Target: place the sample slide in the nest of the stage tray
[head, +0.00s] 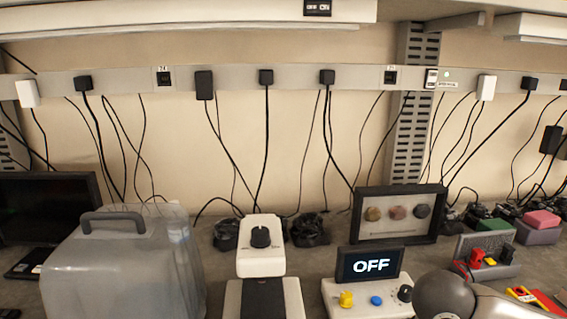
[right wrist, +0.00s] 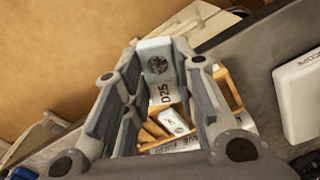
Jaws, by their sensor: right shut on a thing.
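In the right wrist view my right gripper (right wrist: 162,62) is shut on the sample slide (right wrist: 160,80), a pale plate with a dark round spot and the marking "025" or "D25". The slide stands up between the two fingers. Below and behind it is a wooden-coloured tray or rack (right wrist: 232,92) with slanted dividers, partly hidden by the fingers. A small white piece (right wrist: 175,122) with dark marks lies in it. I cannot tell whether the slide touches this tray. I cannot make out the stage tray's nest for certain. My left gripper is in neither view.
In the head view a white instrument with a black knob (head: 262,245) stands mid-bench. A translucent carrying case (head: 120,265) is left of it, and an "OFF" display (head: 370,265) is right. A framed panel (head: 400,214) stands behind. My arm covers the lower right.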

